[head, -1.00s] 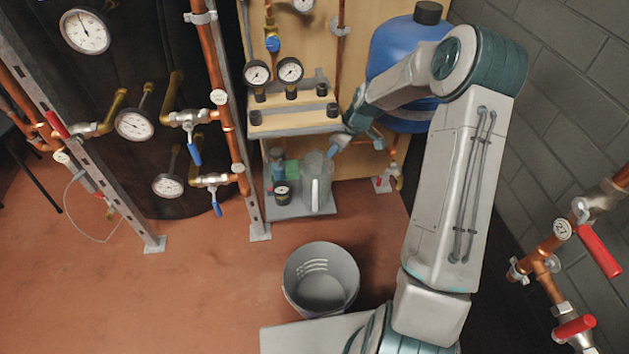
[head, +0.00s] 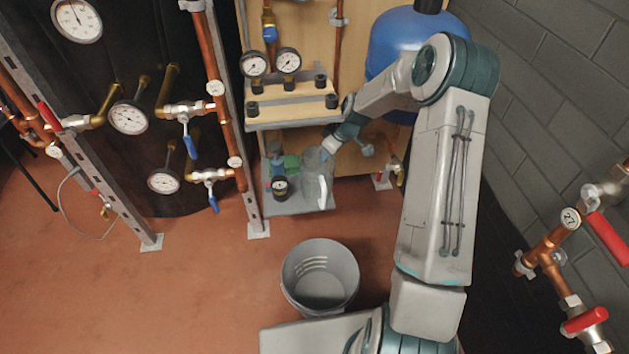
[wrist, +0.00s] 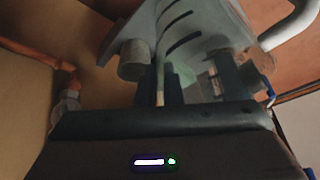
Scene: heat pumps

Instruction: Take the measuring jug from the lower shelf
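The measuring jug (head: 311,173) is a clear grey vessel with a pale handle at the right end of the lower shelf (head: 290,208). It looks slightly tilted. My gripper (head: 328,150) reaches in from the upper right, at the jug's rim. In the wrist view the jug (wrist: 195,35) fills the space beyond my gripper (wrist: 198,75), with dark scale marks and its handle at upper right. The fingers lie on either side of part of the jug; whether they press on it is not clear.
A black-faced gauge (head: 280,188) and a green-and-blue item (head: 285,164) stand just left of the jug. The upper shelf (head: 292,112) with two gauges is close above. A grey bucket (head: 320,275) stands on the floor in front. A blue tank (head: 415,45) is behind my arm.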

